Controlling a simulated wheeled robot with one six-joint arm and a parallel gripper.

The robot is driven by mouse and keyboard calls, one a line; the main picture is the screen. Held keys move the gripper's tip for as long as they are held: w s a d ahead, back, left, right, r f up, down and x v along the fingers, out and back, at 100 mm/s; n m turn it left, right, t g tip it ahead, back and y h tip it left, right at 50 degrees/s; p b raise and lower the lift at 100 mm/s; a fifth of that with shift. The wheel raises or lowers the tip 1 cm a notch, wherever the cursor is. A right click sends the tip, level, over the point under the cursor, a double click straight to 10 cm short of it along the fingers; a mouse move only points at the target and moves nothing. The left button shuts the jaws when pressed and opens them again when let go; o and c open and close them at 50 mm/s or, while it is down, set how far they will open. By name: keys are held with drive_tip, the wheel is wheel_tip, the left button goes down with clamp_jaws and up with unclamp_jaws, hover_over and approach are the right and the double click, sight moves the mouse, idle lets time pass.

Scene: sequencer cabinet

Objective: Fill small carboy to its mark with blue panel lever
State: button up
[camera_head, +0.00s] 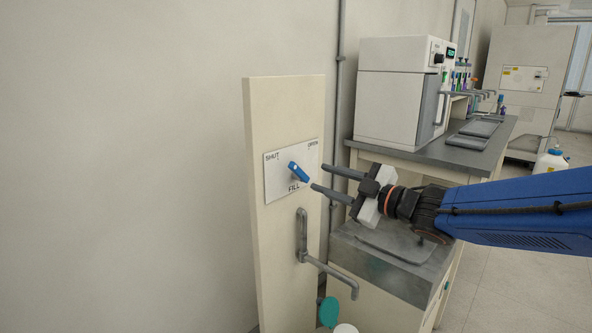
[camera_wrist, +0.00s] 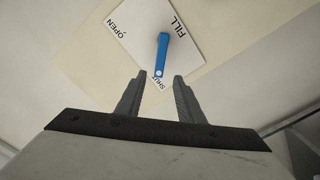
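The blue lever (camera_head: 299,172) is on a white plate (camera_head: 277,184) fixed to a cream panel (camera_head: 285,100). The plate reads SHUT at upper left, OPEN at upper right and FILL at the bottom. In the wrist view, the blue lever (camera_wrist: 162,52) has its rounded end near the SHUT label. My gripper (camera_head: 319,178) is open and empty, just right of the lever and apart from it. Its fingers (camera_wrist: 158,98) also show in the wrist view, short of the lever. A white top (camera_head: 345,328), perhaps the small carboy's, is cut off at the bottom edge; its mark is hidden.
A grey spout pipe (camera_head: 330,272) juts from the panel below the plate. A teal disc (camera_head: 328,311) is beneath it. A grey-topped bench (camera_head: 385,255) stands behind my arm, near the panel. A white machine (camera_head: 400,90) and another white carboy (camera_head: 550,161) are farther back.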

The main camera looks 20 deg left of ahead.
sight(298, 170)
drive_tip(key=x, duration=1)
drive_tip(key=shift+w+a, duration=0.15)
drive_tip(key=shift+a, duration=0.05)
clamp_jaws()
